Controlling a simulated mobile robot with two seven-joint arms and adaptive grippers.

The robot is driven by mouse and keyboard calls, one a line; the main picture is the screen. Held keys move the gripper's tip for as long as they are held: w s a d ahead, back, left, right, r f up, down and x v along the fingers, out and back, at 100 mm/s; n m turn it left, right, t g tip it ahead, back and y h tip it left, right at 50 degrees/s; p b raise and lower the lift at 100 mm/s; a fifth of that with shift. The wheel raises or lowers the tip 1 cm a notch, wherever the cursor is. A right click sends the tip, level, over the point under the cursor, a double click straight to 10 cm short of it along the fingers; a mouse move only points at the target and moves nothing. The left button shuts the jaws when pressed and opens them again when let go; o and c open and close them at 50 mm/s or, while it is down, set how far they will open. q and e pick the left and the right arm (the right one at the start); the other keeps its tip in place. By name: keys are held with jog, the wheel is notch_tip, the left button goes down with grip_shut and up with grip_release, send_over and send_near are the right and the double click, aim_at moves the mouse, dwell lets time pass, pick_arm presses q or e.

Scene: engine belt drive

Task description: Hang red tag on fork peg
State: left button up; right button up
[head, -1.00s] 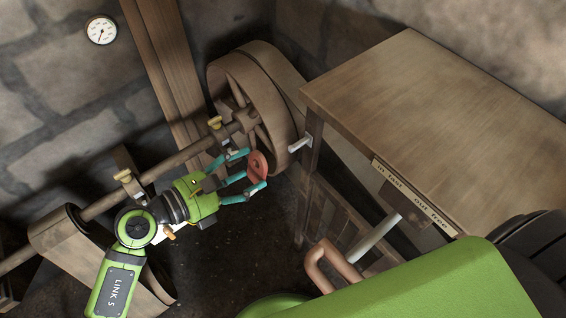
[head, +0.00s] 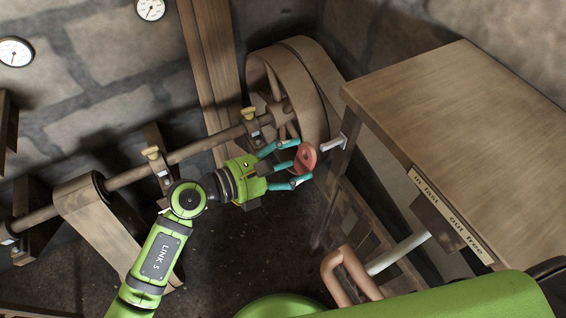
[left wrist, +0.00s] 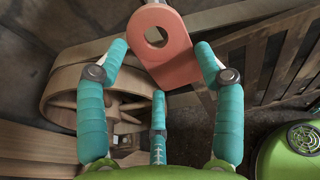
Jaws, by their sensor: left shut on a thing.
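The red tag (head: 306,158) is a flat plate with a round hole. My left gripper (head: 299,162) is shut on it, its teal fingers around the tag's lower end. The tag (left wrist: 172,66) also shows in the left wrist view, hole end pointing away from the palm. A short pale peg (head: 335,143) sticks out beside the bench's near-left leg. The tag is just left of and slightly below it in the head view; they look apart. A pale tip (left wrist: 153,2) shows beyond the tag in the left wrist view. My right gripper is not in view.
A wooden bench (head: 440,110) fills the right, with a label strip (head: 447,215) on its edge. A copper-coloured handle (head: 345,270) on a pale rod is below. A large belt wheel (head: 290,95) on a shaft (head: 190,155) stands close behind the gripper.

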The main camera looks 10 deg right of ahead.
pick_arm(q)
jog(key=r+x, duration=0.1)
jog(key=x, duration=0.5)
jog(key=shift+d, duration=0.3)
dwell(0.4)
jog(key=shift+w+f, duration=0.1)
dwell(0.4)
jog(key=o, duration=1.1)
jog(key=shift+a, duration=0.1)
